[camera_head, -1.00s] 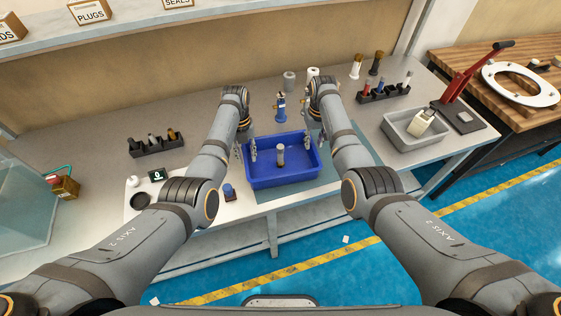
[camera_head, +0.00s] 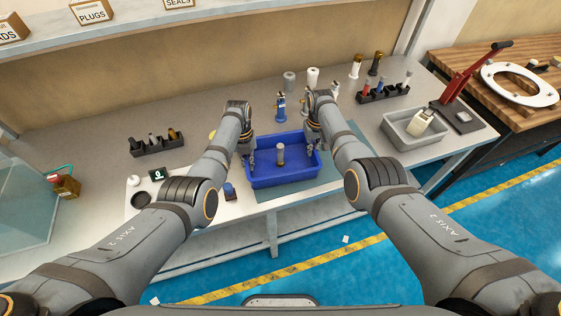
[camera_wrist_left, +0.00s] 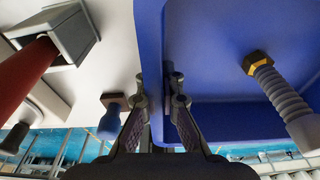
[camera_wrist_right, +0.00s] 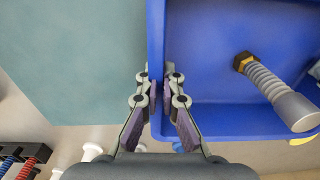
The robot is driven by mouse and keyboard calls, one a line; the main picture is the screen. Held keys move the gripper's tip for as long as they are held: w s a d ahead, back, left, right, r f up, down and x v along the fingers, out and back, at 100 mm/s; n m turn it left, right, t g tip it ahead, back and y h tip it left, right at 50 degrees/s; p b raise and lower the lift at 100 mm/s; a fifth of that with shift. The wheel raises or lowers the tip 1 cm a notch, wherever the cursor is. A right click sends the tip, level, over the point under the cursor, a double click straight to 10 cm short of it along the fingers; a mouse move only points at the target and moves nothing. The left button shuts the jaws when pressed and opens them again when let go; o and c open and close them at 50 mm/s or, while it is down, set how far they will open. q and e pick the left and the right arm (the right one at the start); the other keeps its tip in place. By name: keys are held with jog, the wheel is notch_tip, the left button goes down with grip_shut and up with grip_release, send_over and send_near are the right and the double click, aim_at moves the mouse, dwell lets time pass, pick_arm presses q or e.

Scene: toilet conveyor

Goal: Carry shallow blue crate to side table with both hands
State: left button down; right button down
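The shallow blue crate (camera_head: 285,180) sits on the grey workbench, partly over a teal mat. A wooden-topped table (camera_head: 465,62) stands at the right.
The wooden table holds a white toilet seat (camera_head: 520,84). A grey bin (camera_head: 405,135) and red-handled lever press (camera_head: 465,85) stand at the bench's right end. A blue-and-white bottle-like part (camera_head: 281,106) stands behind the crate. Blue floor lies in front.

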dwell(0.5)
